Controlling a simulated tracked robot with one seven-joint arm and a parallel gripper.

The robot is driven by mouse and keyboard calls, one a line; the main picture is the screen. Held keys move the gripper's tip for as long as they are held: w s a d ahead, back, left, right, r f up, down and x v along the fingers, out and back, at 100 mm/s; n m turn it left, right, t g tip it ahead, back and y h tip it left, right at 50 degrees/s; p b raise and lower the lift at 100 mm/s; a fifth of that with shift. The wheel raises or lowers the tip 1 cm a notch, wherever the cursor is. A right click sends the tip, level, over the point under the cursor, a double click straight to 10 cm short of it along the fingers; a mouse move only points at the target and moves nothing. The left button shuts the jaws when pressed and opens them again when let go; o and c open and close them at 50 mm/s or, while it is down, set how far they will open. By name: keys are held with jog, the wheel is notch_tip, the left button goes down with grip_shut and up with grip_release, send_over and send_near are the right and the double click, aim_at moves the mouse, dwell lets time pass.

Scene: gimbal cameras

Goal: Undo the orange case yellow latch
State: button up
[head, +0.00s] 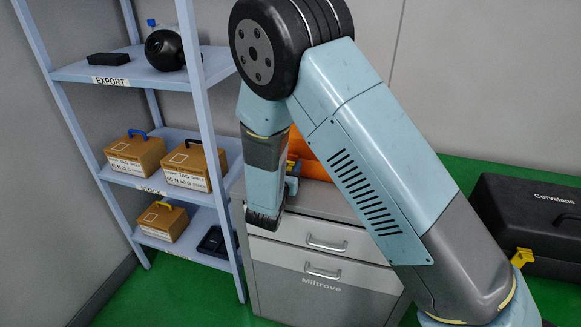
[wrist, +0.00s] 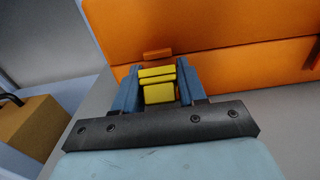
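The orange case (wrist: 215,38) fills the top of the wrist view. In the head view it shows only partly, as orange (head: 306,155) beside my arm, on top of the grey cabinet. Its yellow latch (wrist: 158,85) is on the front face, with a small orange tab just above it. My gripper (wrist: 157,72) is at the latch, one blue finger on each side. The gaps to the latch are very small, and whether the fingers press on it is unclear. In the head view my gripper (head: 292,172) is partly covered by my arm.
The grey drawer cabinet (head: 330,277) stands under the case. A blue shelf rack (head: 201,85) with brown boxes (head: 135,152) is on the left. A black case (head: 530,215) with a yellow latch (head: 522,257) lies on the right. Green floor is open at the lower left.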

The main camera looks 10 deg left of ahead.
jog(key=c, duration=0.5)
jog(key=shift+o, duration=0.2)
jog(key=shift+s+f+t, duration=0.2)
jog(key=shift+f+t, duration=0.05)
jog(key=shift+t, duration=0.45)
jog(key=o, duration=0.9)
jog(key=shift+c, duration=0.2)
jog(key=s+a+f, duration=0.1)
jog(key=s, duration=1.2)
jog(key=shift+s+f, duration=0.3)
jog(key=shift+f, duration=0.1)
